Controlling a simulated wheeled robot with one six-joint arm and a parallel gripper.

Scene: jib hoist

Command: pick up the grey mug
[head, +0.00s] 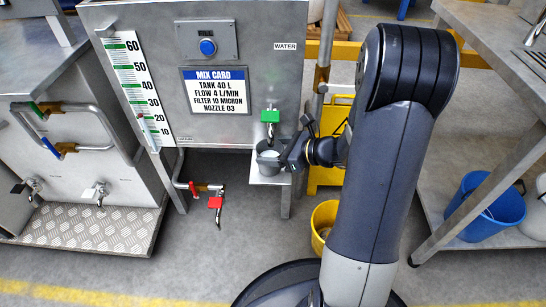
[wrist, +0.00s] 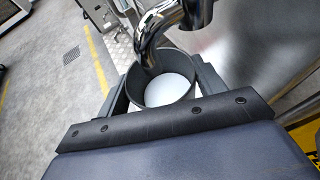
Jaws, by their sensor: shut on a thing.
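The grey mug (head: 268,163) stands upright on a small shelf below the green-handled water tap (head: 270,117) in the head view. In the wrist view the grey mug (wrist: 134,84) sits between the two fingers, with the tap's shiny spout (wrist: 157,32) above its mouth. White shows inside the mug; I cannot tell whether it is liquid or the bare bottom. My gripper (head: 281,157) reaches in from the right and is shut on the mug; it also shows in the wrist view (wrist: 163,88).
The small shelf (head: 268,179) juts from the steel tank (head: 250,60). A red-handled valve (head: 214,202) hangs at lower left. A yellow bucket (head: 322,222) stands on the floor below my arm, and a blue bucket (head: 490,208) stands under the right bench.

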